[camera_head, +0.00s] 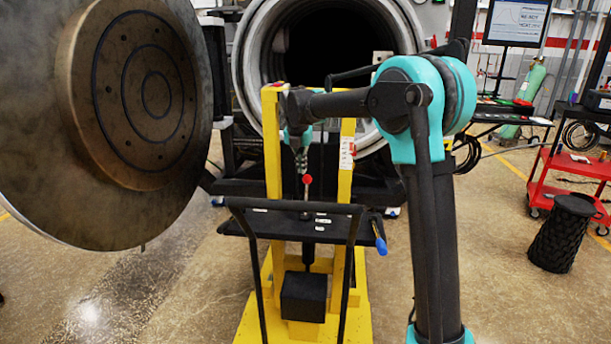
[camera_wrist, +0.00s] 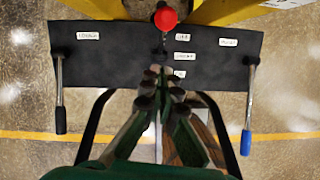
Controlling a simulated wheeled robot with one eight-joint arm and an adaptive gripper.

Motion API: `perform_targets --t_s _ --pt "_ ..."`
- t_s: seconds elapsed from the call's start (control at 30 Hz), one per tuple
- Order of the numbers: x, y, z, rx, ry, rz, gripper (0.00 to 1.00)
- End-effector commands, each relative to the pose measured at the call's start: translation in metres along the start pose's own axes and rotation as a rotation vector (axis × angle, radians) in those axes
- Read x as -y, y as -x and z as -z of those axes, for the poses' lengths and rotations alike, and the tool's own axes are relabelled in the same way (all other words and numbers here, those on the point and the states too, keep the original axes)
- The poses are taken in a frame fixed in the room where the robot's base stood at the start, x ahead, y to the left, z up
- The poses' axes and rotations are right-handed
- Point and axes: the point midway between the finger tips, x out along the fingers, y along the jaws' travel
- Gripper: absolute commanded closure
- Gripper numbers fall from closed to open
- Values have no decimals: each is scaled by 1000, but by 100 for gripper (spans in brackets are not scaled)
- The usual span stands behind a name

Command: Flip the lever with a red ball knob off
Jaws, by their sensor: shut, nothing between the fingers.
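The red ball knob (camera_head: 307,179) tops a thin lever standing about upright from the black panel (camera_head: 268,228) on the yellow lift frame. In the wrist view the red ball knob (camera_wrist: 165,17) is at the top middle, with its lever base just below it. My gripper (camera_head: 302,170) points down, just above the knob in the head view. In the wrist view my gripper (camera_wrist: 160,74) is shut and empty, with its tips below the knob in the picture. I cannot tell whether it touches the lever.
The panel also has a black-handled lever (camera_wrist: 60,115) at left and a blue-handled lever (camera_wrist: 246,142) at right. Small white labels lie between them. A black push bar (camera_head: 290,206) crosses in front. The round furnace door (camera_head: 150,100) hangs at left; the open chamber (camera_head: 330,45) is behind.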

Motion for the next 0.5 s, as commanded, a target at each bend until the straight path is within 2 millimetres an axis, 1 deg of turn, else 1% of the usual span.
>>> perform_targets --t_s 0.03,0.1,0.2,0.33,0.5 --pt "-2 9 -7 0 0 0 100" --pt "-3 22 -16 0 0 0 100" --pt "-5 37 -26 0 1 0 100" --pt "-7 52 -36 0 1 0 100" --pt "-8 61 -43 0 1 0 100"
